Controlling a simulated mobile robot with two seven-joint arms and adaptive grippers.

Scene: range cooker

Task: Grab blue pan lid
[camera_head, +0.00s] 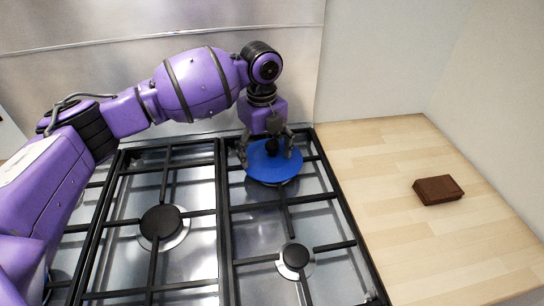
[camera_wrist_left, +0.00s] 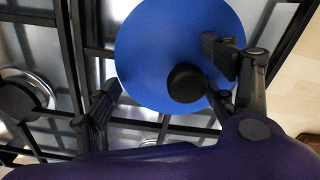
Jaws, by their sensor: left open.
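The blue pan lid (camera_head: 272,168) lies over the back right burner of the cooker, with a dark round knob on top. It also fills the upper middle of the left wrist view (camera_wrist_left: 160,55), where its black knob (camera_wrist_left: 186,83) shows. My left gripper (camera_head: 268,155) reaches down over the lid from above, its fingers spread on either side of the knob. In the left wrist view the open fingers (camera_wrist_left: 163,75) stand apart, the right one nearer the knob. I cannot tell whether any finger touches the lid. My right gripper is not in view.
Black cast-iron grates (camera_head: 222,225) cover the steel hob, with burners at the centre left (camera_head: 163,226) and front right (camera_head: 296,257). A wooden worktop (camera_head: 390,160) to the right is mostly clear, holding a brown block (camera_head: 438,190). A steel backsplash (camera_head: 110,80) stands behind.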

